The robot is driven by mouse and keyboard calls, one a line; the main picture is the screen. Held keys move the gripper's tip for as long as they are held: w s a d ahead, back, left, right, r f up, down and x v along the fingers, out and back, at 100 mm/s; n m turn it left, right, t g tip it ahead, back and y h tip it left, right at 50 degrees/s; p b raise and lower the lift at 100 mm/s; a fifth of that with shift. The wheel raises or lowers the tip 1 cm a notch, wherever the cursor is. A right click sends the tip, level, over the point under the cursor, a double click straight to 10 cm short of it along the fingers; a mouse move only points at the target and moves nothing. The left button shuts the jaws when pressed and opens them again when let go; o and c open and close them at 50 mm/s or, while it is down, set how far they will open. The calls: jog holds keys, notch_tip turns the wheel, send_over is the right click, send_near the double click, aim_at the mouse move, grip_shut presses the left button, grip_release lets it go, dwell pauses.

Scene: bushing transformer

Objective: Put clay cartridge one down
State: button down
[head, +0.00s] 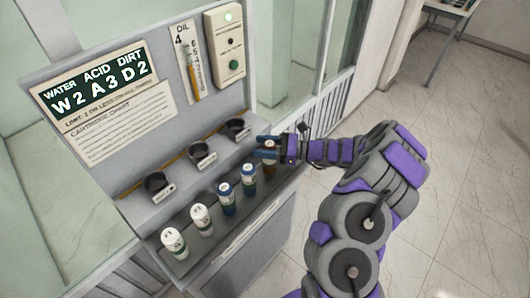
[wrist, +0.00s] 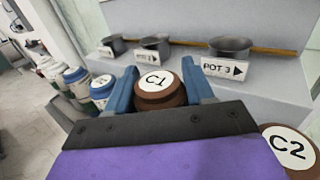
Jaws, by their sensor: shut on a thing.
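My gripper (head: 268,150) is shut on a brown clay cartridge with a white lid marked C1 (wrist: 158,82). In the wrist view its blue fingers stand on both sides of the cartridge. In the head view the cartridge (head: 269,168) hangs below the fingers at the right end of the cartridge row. It looks upright; I cannot tell whether its base touches the ledge (head: 215,238). A second brown cartridge, marked C2 (wrist: 289,148), is at the lower right of the wrist view. I cannot make it out in the head view.
Two white cartridges (head: 174,243) (head: 201,220) and two blue ones (head: 226,197) (head: 248,179) stand in a row on the ledge. Three dark pots (head: 158,184) (head: 202,153) (head: 237,128) sit on the step above. The panel behind carries a chart (head: 118,110) and an oil gauge (head: 190,65).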

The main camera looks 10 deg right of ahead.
jog(key=f, duration=0.2)
jog(key=shift+a+f, duration=0.2)
jog(key=shift+f, duration=0.1)
jog(key=c, duration=0.8)
grip_release()
jog(key=shift+d, duration=0.15)
jog(key=shift+c, duration=0.2)
jog(key=shift+o, duration=1.4)
jog(key=shift+d, duration=0.2)
jog(key=shift+o, duration=0.7)
jog(key=shift+a, duration=0.4)
jog(key=p+v, duration=0.2)
jog(key=v, duration=1)
jog(key=s+a+r+n+g, duration=0.5)
jog(key=a+r+n+g, duration=0.15)
jog(key=a+r, duration=0.45)
jog(key=s+a+r+n+g+h, duration=0.4)
jog(key=s+a+n+h, duration=0.1)
jog(key=s+a+n, duration=0.3)
jog(key=s+n+h, duration=0.4)
jog(key=s+h, duration=0.2)
jog(key=s, duration=0.7)
jog(key=s+d+n+t+h, duration=0.2)
jog(key=s+d+h, duration=0.4)
jog(key=s, duration=0.5)
jog(key=d+n, duration=0.1)
jog(key=d, duration=0.1)
jog(key=shift+s+d, duration=0.2)
jog(key=shift+d, duration=0.1)
